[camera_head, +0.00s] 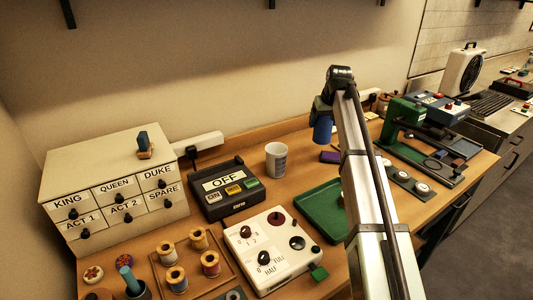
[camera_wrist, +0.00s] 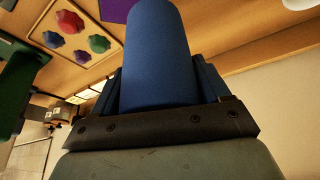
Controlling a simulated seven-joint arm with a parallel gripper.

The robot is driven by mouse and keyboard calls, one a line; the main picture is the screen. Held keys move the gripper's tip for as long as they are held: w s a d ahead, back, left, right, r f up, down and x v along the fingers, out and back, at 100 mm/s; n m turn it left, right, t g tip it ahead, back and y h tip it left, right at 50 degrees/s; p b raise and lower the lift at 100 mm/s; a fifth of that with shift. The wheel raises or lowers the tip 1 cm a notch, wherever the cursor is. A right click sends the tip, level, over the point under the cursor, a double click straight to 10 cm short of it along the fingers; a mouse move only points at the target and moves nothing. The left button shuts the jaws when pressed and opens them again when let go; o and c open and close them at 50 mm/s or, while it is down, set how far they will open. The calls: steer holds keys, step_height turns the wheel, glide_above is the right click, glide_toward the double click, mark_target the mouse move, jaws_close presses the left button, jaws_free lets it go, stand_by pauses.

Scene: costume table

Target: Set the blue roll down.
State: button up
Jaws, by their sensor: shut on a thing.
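The blue roll (camera_head: 322,128) is held in my gripper (camera_head: 322,107), hanging roughly upright over the back of the wooden table. It appears raised above the tabletop, between the white mug and the green press. In the wrist view the blue roll (camera_wrist: 158,50) fills the middle, with a dark jaw on each side of it. My gripper (camera_wrist: 160,88) is shut on it.
A purple block (camera_head: 330,157) lies just below the roll in the head view. A white mug (camera_head: 276,160) stands to the left, a green tray (camera_head: 312,205) in front, and a green press (camera_head: 405,125) to the right. Some bare wood (camera_head: 302,148) shows between mug and purple block.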

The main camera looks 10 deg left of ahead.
steer(key=w+a+n+y, duration=0.1)
steer(key=w+a+n, duration=0.15)
steer(key=a, duration=1.95)
steer(key=shift+n+g, duration=0.3)
steer(key=shift+n, duration=0.15)
steer(key=f, duration=1)
steer(key=shift+s+a, duration=0.15)
steer(key=shift+s, duration=0.05)
steer(key=shift+f, duration=0.15)
steer(key=o, duration=1.1)
steer(key=v, duration=1.2)
